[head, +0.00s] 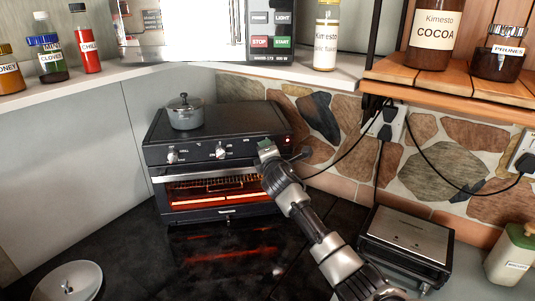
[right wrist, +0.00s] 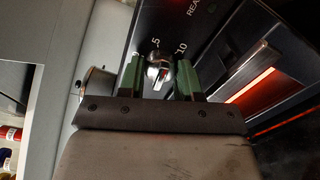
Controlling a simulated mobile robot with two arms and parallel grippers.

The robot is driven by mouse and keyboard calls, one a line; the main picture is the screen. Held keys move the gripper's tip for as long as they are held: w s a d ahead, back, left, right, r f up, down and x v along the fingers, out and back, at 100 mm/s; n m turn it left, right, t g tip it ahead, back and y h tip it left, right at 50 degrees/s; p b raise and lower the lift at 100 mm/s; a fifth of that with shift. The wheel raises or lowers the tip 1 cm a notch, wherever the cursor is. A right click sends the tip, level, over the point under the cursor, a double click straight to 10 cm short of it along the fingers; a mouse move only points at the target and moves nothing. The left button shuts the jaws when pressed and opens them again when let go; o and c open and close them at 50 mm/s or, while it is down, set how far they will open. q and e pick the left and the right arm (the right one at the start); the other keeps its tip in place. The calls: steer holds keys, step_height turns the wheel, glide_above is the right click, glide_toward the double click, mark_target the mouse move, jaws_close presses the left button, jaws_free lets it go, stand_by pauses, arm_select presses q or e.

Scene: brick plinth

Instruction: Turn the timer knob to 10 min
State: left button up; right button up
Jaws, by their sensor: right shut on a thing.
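The black toaster oven (head: 215,125) stands on the dark counter, with a row of knobs along its front and a red-glowing window below. My right gripper (head: 264,148) is at the right end of the panel, hiding the timer knob in the head view. In the right wrist view the silver timer knob (right wrist: 159,76) sits between the two green fingers, which are shut on it. A white and red mark shows on the knob face. The labels 5 and 10 show beside the knob; I cannot tell exactly where the mark points. My left gripper is not in view.
A grey lidded pot (head: 185,114) stands on the oven top. A black and silver appliance (head: 407,238) and a bottle (head: 511,255) are at the right. A white bowl (head: 68,283) is at the front left. Black cables hang along the stone wall.

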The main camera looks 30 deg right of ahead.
steer(key=m+b, duration=0.1)
steer(key=m, duration=0.2)
steer(key=shift+m, duration=0.3)
steer(key=shift+m+b, duration=0.3)
steer(key=shift+m, duration=1.4)
steer(key=o, duration=0.9)
steer(key=shift+d, duration=0.1)
steer(key=shift+s, duration=0.1)
steer(key=shift+b+v, duration=1.5)
steer(key=shift+v, duration=3.85)
